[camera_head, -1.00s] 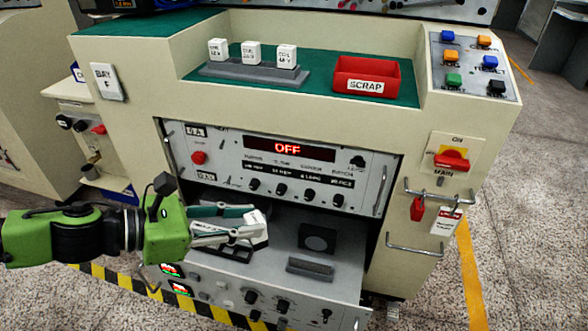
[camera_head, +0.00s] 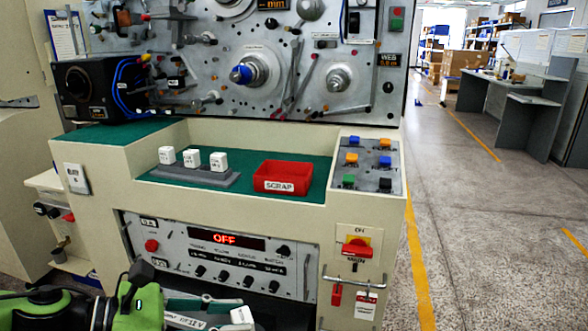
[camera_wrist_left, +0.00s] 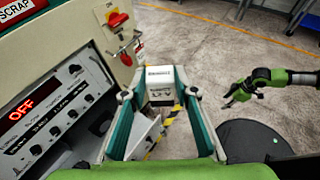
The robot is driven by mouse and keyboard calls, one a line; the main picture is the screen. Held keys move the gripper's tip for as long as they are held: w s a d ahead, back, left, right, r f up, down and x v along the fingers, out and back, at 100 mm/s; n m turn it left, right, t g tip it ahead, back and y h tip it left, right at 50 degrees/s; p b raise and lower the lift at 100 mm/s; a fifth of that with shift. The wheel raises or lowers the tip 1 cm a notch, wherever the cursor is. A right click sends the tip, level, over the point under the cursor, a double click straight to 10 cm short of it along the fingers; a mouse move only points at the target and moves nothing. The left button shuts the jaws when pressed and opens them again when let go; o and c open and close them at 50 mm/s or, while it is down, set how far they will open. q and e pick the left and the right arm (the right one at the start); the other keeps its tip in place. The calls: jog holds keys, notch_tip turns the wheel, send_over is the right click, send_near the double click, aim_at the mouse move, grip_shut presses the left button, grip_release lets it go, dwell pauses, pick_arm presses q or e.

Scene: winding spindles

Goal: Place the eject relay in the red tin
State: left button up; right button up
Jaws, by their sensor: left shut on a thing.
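The relay (camera_head: 241,315) is a small white block with a dark label. My left gripper (camera_head: 222,318) is shut on it, in front of the lower part of the console, at the bottom edge of the head view. In the left wrist view the relay (camera_wrist_left: 160,85) sits between both fingertips, clear of other things. The red tin (camera_head: 283,177), labelled SCRAP, stands on the green top shelf, above and to the right of the relay. It looks empty. My right gripper (camera_wrist_left: 236,93) shows small in the left wrist view, its fingers apart, over the floor.
A grey rack (camera_head: 195,175) with several white relays stands left of the tin. A button panel (camera_head: 366,163) is on its right. The console's raised front edge lies below the tin. The power panel (camera_head: 215,255) reads OFF. A red main switch (camera_head: 356,248) sticks out at right.

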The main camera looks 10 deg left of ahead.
jog(key=s+d+r+p, duration=0.1)
jog(key=s+r+p, duration=0.1)
jog(key=s+p, duration=0.4)
jog(key=s+r+g+p, duration=0.1)
jog(key=s+r+p, duration=0.2)
jog(key=s+p, duration=0.3)
jog(key=s+d+r+p, duration=0.1)
jog(key=s+r+p, duration=0.2)
jog(key=p, duration=0.9)
jog(key=s, duration=0.3)
jog(key=shift+d, duration=0.35)
